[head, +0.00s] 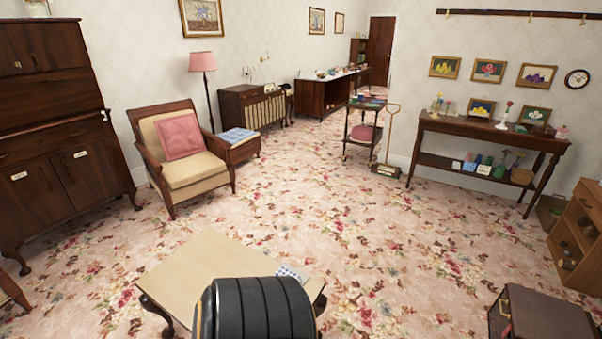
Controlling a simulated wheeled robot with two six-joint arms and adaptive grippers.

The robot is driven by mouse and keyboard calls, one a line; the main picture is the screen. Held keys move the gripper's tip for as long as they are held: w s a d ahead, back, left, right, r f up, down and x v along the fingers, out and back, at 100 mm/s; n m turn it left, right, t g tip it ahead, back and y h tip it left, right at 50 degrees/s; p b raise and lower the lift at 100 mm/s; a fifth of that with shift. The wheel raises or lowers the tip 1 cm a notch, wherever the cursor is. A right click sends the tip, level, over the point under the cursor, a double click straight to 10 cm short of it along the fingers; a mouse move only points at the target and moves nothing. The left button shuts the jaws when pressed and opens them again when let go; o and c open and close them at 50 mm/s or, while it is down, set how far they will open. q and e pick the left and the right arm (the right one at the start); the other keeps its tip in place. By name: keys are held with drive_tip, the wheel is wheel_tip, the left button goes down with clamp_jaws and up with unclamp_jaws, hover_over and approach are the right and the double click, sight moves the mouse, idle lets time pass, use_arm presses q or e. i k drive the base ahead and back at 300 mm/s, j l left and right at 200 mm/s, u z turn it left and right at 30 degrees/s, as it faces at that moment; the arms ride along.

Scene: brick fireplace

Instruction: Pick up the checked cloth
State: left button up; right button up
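A blue and white checked cloth or pad (238,136) lies flat on a low wooden stool (245,152) beside the armchair, across the room at the left. It is small in the picture, and I cannot tell whether it is loose cloth or a cushion top. A small pale, grey-patterned item (291,272) lies at the right edge of the near low table (215,262). Its kind is unclear at this size. Neither of my grippers shows in the head view.
A wooden armchair with a pink cushion (180,137) stands left of the stool. A trolley (363,131) and a long side table (490,136) stand further right. A dark brown box (540,318) is at the near right. The flowered carpet (330,205) between is open.

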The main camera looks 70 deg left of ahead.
sight(281, 271)
drive_tip(key=i+u, duration=0.25)
drive_tip(key=u, duration=0.15)
drive_tip(key=i+u, duration=0.35)
drive_tip(key=i+l+u, duration=0.1)
drive_tip(key=u, duration=0.3)
drive_tip(key=i+l+u, duration=0.2)
drive_tip(key=u, duration=0.2)
